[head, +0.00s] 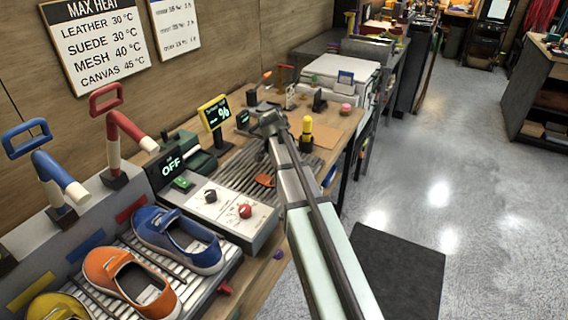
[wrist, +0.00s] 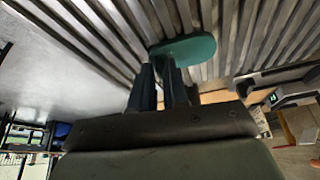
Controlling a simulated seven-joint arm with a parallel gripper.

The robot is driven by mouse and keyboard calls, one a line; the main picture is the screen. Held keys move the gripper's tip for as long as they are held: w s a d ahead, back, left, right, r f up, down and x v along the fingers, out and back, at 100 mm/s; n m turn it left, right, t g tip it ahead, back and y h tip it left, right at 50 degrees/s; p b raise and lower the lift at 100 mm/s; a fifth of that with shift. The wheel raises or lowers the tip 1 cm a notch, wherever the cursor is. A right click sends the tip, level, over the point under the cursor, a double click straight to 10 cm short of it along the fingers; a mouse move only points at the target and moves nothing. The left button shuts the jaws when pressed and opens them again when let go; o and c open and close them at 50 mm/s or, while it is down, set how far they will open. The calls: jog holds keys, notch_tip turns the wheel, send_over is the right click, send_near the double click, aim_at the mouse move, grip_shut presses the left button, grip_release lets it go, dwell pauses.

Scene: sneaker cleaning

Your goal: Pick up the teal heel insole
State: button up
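The teal heel insole (wrist: 190,48) shows in the wrist view as a flat rounded pad against a ribbed metal rack. In the head view I cannot make it out; my arm and gripper may cover it. My gripper (wrist: 164,68) has its two dark fingers close together, with their tips at the left end of the insole. A narrow gap shows between the fingers. Whether they grip the insole or only stand at its edge is unclear. In the head view my gripper (head: 272,155) is over the ribbed rack (head: 240,172).
An orange piece (head: 265,181) lies on the rack near my arm. A control box with knobs (head: 222,208) stands to the left, with a yellow-framed % display (head: 214,113) behind. A yellow bottle (head: 306,131) stands to the right. Blue, orange and yellow shoes sit front left.

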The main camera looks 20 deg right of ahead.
grip_shut()
jog(key=shift+r, duration=0.1)
